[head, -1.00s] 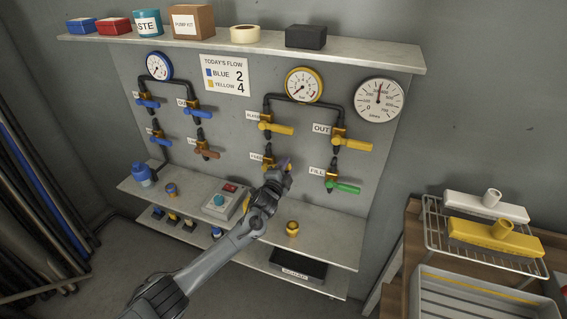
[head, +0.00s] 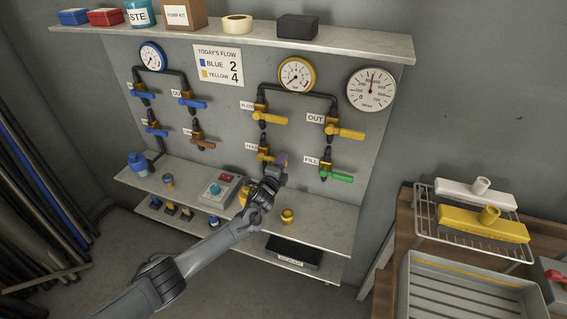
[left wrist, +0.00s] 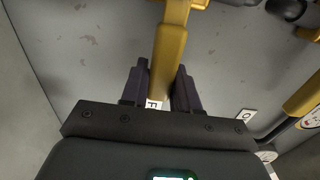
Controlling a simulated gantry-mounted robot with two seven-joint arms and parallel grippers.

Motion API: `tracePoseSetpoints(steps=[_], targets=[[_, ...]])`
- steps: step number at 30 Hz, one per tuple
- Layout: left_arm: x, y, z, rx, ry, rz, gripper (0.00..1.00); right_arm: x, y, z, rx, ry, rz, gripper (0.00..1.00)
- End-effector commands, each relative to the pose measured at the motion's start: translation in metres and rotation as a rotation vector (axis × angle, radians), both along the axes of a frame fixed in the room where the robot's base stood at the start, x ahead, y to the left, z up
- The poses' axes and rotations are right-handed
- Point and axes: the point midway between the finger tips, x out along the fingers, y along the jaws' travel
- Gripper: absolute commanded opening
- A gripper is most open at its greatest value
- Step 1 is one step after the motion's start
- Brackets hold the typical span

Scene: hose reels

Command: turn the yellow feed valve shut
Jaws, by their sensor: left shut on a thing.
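The yellow feed valve (head: 263,152) is on the grey panel, at the lower left of the yellow-gauge pipework. My left gripper (head: 280,161) is at its lever and hides most of it in the head view. In the left wrist view the yellow lever (left wrist: 169,48) runs down between the two dark fingers of my left gripper (left wrist: 161,82), which is shut on it. The lever's exact angle cannot be told from the head view. My right gripper is in neither view.
Yellow levers (head: 270,119) sit above, and a green-handled fill valve (head: 336,178) is close on the right. Below, a shelf (head: 325,226) holds a grey switch box (head: 222,190) and a yellow fitting (head: 288,216). A wire rack (head: 440,224) stands at right.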

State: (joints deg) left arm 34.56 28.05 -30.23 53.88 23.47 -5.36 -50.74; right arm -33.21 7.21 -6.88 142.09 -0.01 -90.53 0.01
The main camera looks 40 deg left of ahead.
Motion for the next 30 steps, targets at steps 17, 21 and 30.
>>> tracePoseSetpoints(steps=[17,21,30], targets=[[-0.001,0.0,-0.001,0.0,0.002,0.0,0.51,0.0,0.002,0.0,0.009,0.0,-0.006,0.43],[-0.006,-0.002,-0.001,0.0,0.003,0.0,0.51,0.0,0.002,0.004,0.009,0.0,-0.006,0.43],[-0.045,-0.013,0.0,0.001,0.004,-0.002,0.51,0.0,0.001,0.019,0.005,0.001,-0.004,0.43]])
